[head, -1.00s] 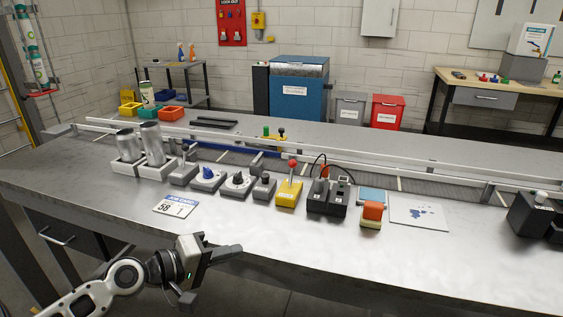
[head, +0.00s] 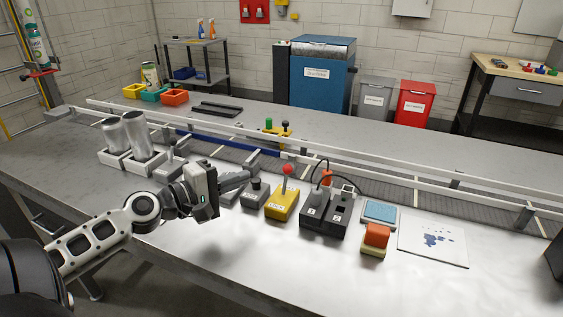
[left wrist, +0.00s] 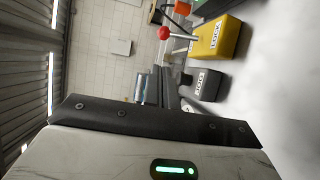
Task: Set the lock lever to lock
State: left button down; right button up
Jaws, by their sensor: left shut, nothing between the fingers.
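The lock lever is a metal rod with a red ball knob (head: 288,170), standing roughly upright from a yellow box (head: 281,204) in the head view. In the left wrist view the yellow box (left wrist: 215,39) reads LOCK, and the red knob (left wrist: 165,33) shows beside it. My left gripper (head: 245,178) is shut and empty, its fingers pointing right toward the lever. Its fingertips are left of the lever, apart from it, near the small grey box. My right gripper is not in view.
A small grey JOG box (left wrist: 205,84) sits left of the yellow box. A black two-slot box (head: 324,217) stands close on its right. Two metal cans (head: 139,135) stand in trays at the left. A white rail and conveyor run behind. The front of the bench is clear.

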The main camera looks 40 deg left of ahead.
aim_at(286, 180)
pick_arm(q)
jog(key=shift+s, duration=0.1)
jog(key=p+x, duration=0.2)
jog(key=x, duration=0.6)
jog(key=shift+w+d+r, duration=0.1)
jog(key=shift+w, duration=0.25)
jog(key=shift+w+d+f, duration=0.2)
jog(key=shift+w, duration=0.45)
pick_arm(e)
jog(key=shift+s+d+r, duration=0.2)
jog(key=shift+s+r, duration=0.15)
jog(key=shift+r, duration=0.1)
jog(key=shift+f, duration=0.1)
